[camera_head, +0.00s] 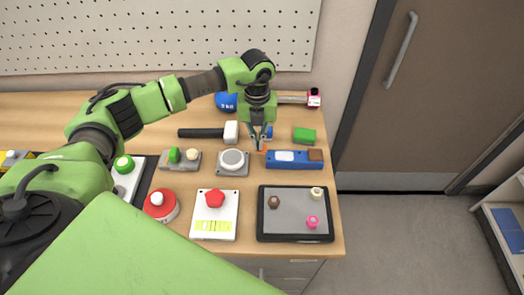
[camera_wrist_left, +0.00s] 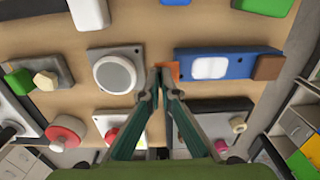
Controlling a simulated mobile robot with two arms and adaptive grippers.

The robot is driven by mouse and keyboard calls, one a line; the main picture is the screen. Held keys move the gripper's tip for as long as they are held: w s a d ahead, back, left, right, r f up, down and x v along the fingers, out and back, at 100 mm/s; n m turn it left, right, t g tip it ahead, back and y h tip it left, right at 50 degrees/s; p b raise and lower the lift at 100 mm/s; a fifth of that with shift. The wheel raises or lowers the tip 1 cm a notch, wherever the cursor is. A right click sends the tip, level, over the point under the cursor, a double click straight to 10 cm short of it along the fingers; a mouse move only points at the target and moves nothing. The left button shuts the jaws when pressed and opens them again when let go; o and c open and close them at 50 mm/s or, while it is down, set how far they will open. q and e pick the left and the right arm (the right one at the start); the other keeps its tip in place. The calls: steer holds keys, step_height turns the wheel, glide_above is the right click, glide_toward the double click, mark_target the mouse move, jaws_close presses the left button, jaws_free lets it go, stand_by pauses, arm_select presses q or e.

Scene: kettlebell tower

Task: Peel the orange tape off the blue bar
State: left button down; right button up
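The blue bar (camera_head: 285,164) lies across the right part of the table, with a white label and a brown block at its right end. It also shows in the wrist view (camera_wrist_left: 238,65). The orange tape (camera_wrist_left: 174,72) sticks out at the bar's left end. My left gripper (camera_wrist_left: 160,73) points down at this end, its fingertips almost together at the tape, apparently pinching it. The tips hide part of the tape. In the head view, the left gripper (camera_head: 261,147) is just left of the bar. My right gripper is not in view.
A grey block with a white round button (camera_head: 232,160) stands close left of the gripper. A black-rimmed tray (camera_head: 262,215) lies in front of the bar. A green block (camera_head: 304,135) and a black-handled mallet (camera_head: 202,133) lie behind. Little table is free around the bar.

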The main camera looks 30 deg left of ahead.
arm_select(q)
steer(key=shift+s+a+r+p, duration=0.1)
steer(key=shift+a+r+p, duration=0.1)
steer(key=shift+r+p, duration=0.35)
steer(key=shift+r, duration=0.25)
steer(key=shift+r+p, duration=1.35)
steer(key=shift+r, duration=1.05)
